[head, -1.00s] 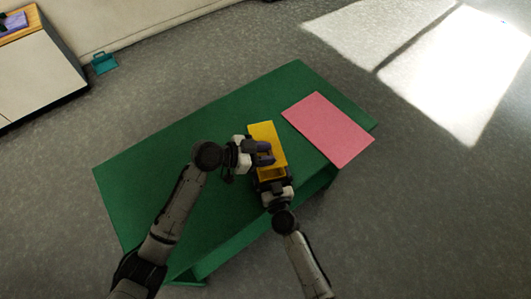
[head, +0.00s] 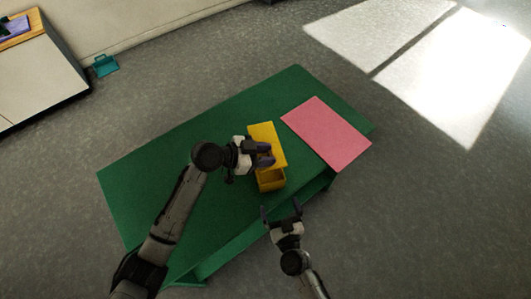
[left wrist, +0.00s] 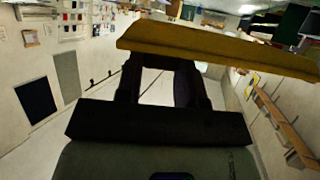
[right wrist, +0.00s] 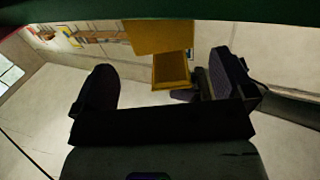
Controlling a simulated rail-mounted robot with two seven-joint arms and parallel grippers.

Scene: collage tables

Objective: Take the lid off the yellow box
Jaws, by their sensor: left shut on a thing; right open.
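The yellow box (head: 270,181) stands on the green table, its near part open so that I see into it. Its yellow lid (head: 263,133) lies over the far part, shifted away from the near end. My left gripper (head: 267,155) is shut on the lid at its left side and hides part of it. In the left wrist view the lid (left wrist: 215,48) crosses in front of the fingers. My right gripper (head: 282,209) is open and empty, apart from the box on its near side. The right wrist view shows the lid (right wrist: 160,37) and the box (right wrist: 171,70) beyond the fingers.
The green table (head: 175,180) is bare on its left and far parts. A pink sheet (head: 327,133) lies flat to the right of the box. A teal object (head: 105,65) is on the floor near the wall, beside a white cabinet (head: 40,70).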

